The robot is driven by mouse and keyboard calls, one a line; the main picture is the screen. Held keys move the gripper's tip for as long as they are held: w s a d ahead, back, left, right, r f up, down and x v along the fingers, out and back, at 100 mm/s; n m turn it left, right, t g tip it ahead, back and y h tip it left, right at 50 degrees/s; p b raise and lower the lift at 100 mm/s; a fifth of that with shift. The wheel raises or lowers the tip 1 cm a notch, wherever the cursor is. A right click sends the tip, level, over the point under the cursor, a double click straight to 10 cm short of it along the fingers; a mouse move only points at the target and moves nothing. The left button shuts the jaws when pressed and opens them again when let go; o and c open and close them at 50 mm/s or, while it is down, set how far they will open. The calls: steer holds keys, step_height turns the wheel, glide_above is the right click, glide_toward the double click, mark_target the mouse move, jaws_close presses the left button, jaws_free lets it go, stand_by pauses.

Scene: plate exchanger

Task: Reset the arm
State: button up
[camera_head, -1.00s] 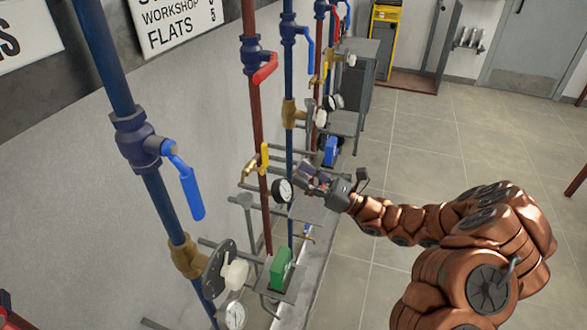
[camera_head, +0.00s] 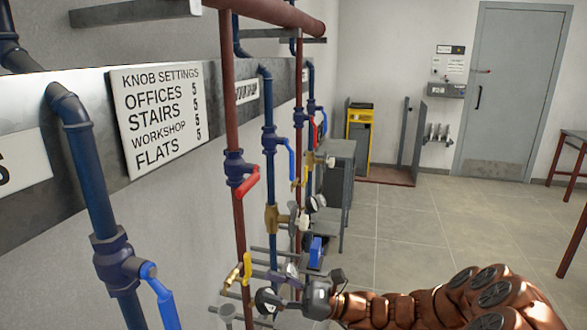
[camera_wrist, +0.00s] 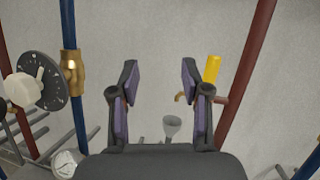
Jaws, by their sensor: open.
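My gripper (camera_wrist: 157,85) is open and empty in the wrist view. Its two dark fingers with purple pads point at the grey wall, with a gap between them. In the head view my gripper (camera_head: 291,285) is low in the middle, close to the pipes, with my copper-coloured arm reaching in from the lower right. A yellow-handled tap (camera_wrist: 211,70) shows just right of the right finger in the wrist view. It also shows in the head view (camera_head: 246,268), left of the gripper. I cannot tell whether the gripper touches any pipework.
A red pipe (camera_wrist: 247,70) stands right of the fingers, and a blue pipe (camera_wrist: 68,30) with a dial knob (camera_wrist: 35,85) stands left. A pressure gauge (camera_wrist: 65,163) is lower left. A knob settings sign (camera_head: 157,110) hangs on the wall. Open tiled floor (camera_head: 420,225) lies right.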

steer(key=s+a+r+n+g+h+p, duration=0.15)
steer(key=s+n+g+h, duration=0.35)
steer(key=s, duration=0.6)
steer(key=s+r+n+g+h, duration=0.3)
steer(key=s+n+h, duration=0.2)
steer(key=s+n, duration=0.45)
steer(key=s+d+f+t+h, duration=0.1)
steer(key=s+d+h, duration=0.3)
steer(key=d, duration=0.4)
steer(key=s+d+f+n+t+h+p, duration=0.1)
steer(key=s+d+h, duration=0.3)
steer(key=d, duration=0.4)
steer(key=s+d+f+n+t+h+p, duration=0.1)
steer(key=s+d+t+h, duration=0.2)
steer(key=d, duration=0.4)
steer(key=shift+s+d+f+h, duration=0.3)
steer(key=shift+s+d+h, duration=0.1)
steer(key=shift+s, duration=0.25)
steer(key=shift+c, duration=0.5)
